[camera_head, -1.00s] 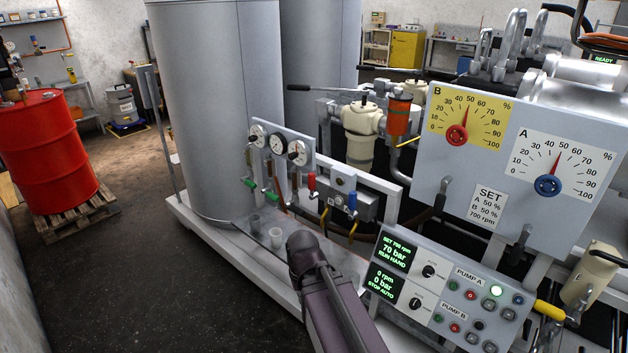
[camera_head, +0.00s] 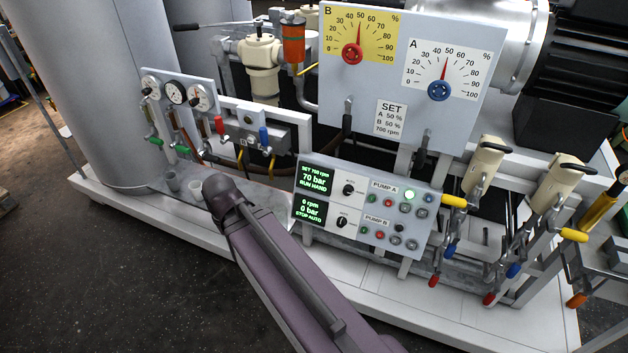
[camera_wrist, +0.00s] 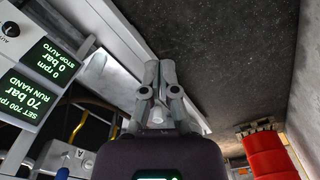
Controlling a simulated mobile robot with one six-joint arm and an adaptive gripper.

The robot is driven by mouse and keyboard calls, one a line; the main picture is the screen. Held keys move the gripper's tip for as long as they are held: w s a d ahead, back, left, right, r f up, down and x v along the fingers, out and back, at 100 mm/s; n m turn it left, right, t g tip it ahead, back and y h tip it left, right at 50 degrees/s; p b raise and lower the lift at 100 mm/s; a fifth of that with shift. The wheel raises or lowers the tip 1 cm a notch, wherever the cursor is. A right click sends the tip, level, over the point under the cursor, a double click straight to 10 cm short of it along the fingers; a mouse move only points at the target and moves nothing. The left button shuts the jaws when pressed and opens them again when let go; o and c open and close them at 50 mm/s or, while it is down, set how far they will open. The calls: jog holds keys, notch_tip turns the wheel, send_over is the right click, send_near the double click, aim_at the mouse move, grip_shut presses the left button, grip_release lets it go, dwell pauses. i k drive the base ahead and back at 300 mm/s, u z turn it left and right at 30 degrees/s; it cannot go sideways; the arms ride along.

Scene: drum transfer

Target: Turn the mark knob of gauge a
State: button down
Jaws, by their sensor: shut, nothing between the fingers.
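Gauge A, a white dial (camera_head: 418,62) with a blue mark knob (camera_head: 439,91), is on the right of the grey panel in the head view. Its red pointer stands close to 50. Yellow gauge B (camera_head: 372,50), with a red knob (camera_head: 352,53), is to its left, its pointer also near 50. A SET label (camera_head: 390,119) below reads A 50 %, B 50 %, 700 rpm. My gripper (camera_wrist: 160,64) is shut and empty in the wrist view, apart from gauge A, which is not in that view. In the head view my arm hides the gripper.
The pump control box (camera_head: 362,205) stands below the gauges; it also shows in the wrist view (camera_wrist: 45,70). Levers with coloured grips (camera_head: 480,165) stand at right. Small valves and dials (camera_head: 178,95) are at left. A red drum (camera_wrist: 268,155) appears in the wrist view. Dark floor is clear at front left.

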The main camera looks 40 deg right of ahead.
aim_at(147, 92)
jog(key=u, duration=0.55)
jog(key=i, duration=1.1)
jog(key=z, duration=0.75)
